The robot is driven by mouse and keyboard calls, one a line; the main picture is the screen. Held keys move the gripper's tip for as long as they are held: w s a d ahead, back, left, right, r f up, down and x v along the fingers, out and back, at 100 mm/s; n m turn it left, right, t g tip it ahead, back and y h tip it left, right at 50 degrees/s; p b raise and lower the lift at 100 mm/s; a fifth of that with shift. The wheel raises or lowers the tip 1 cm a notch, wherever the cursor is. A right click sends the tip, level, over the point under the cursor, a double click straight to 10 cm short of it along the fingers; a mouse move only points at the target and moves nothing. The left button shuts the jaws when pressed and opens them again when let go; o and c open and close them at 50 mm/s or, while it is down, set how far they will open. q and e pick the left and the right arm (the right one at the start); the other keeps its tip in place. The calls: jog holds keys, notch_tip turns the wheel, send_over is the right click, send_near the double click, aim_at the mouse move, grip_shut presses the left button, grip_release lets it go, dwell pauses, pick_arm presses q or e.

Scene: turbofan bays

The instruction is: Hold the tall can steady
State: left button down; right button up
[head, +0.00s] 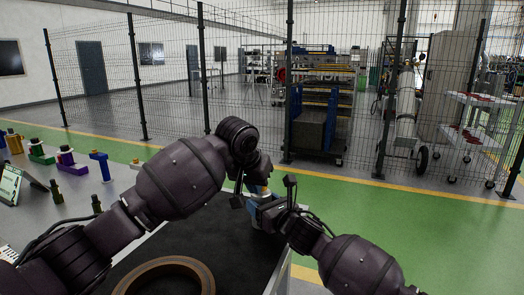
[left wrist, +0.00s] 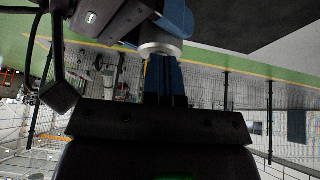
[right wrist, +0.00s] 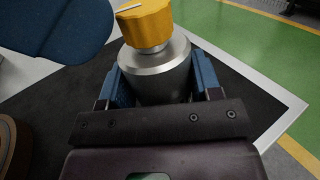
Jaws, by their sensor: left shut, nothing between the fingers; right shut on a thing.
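The tall can (right wrist: 162,72) is a silver metal cylinder with a yellow cap (right wrist: 147,24). In the right wrist view it stands between the blue fingers of my right gripper (right wrist: 160,82), which is shut on it. My left gripper (left wrist: 163,62) is shut and empty, its blue fingers together close to the can's top. In the left wrist view, which is upside down, the can's silver shoulder (left wrist: 160,48) shows just beyond those fingertips; I cannot tell if they touch. In the head view my arms hide most of the can.
A brown ring (head: 165,264) lies on the dark work surface (head: 232,262) beneath my arms. Several coloured fittings stand at the left, including a purple one (head: 70,164). A wire fence (head: 220,85) and a blue cart (head: 318,118) are beyond the green floor.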

pick_arm(q)
jog(key=shift+w+a+f, duration=0.15)
jog(key=shift+a+f, duration=0.15)
jog(key=shift+f, duration=0.1)
dwell(0.3)
jog(key=shift+s+a, duration=0.15)
jog(key=shift+s, duration=0.2)
notch_tip(320, 180, up, 6)
jog(key=shift+r, duration=0.25)
dwell(0.4)
notch_tip(320, 180, down, 6)
jog(key=shift+d, duration=0.4)
dwell(0.7)
jog(key=shift+w, duration=0.1)
jog(key=shift+w+f, duration=0.1)
jog(key=shift+w, duration=0.1)
dwell(0.5)
